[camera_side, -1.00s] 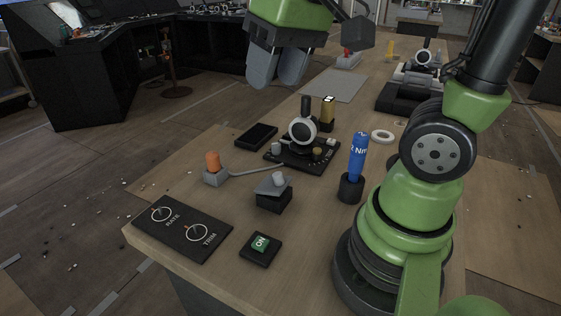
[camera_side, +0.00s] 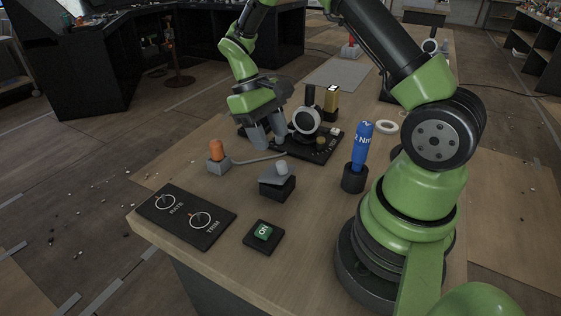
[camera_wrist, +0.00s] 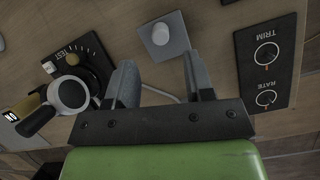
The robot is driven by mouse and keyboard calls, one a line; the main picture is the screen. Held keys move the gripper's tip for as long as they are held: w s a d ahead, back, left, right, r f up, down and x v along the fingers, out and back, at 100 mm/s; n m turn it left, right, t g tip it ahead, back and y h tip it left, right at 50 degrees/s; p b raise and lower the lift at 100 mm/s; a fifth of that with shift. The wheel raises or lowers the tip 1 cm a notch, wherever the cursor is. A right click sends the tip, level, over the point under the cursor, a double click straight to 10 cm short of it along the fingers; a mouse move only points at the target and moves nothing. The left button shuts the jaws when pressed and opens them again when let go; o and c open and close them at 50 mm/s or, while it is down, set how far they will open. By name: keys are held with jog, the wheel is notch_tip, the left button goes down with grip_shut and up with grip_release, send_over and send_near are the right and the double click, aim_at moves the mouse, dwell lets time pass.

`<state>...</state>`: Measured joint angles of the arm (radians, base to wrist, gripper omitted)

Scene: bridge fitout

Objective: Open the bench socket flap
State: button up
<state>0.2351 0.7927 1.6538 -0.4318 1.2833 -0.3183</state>
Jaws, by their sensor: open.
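The bench socket is a black box (camera_side: 278,191) on the bench, with a grey flap (camera_side: 270,180) lying over its top. A pale round knob (camera_side: 281,168) stands on the flap. The flap (camera_wrist: 174,48) and its knob (camera_wrist: 160,35) also show in the wrist view, just beyond and between my fingertips. My gripper (camera_side: 267,139) is open and empty, low beside the black lever panel and behind the socket. In the wrist view my two fingers (camera_wrist: 160,72) are apart with bare bench between them, and they do not appear to touch the flap.
A black lever panel (camera_side: 320,149) stands close to my gripper. An orange-topped plug (camera_side: 217,152) on a grey block has a grey cable. A blue tool (camera_side: 361,149) stands upright in a holder. A dial panel (camera_side: 186,216) and green ON switch (camera_side: 263,233) are in front.

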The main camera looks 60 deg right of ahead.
aim_at(280, 162)
jog(key=x, duration=0.7)
grip_shut()
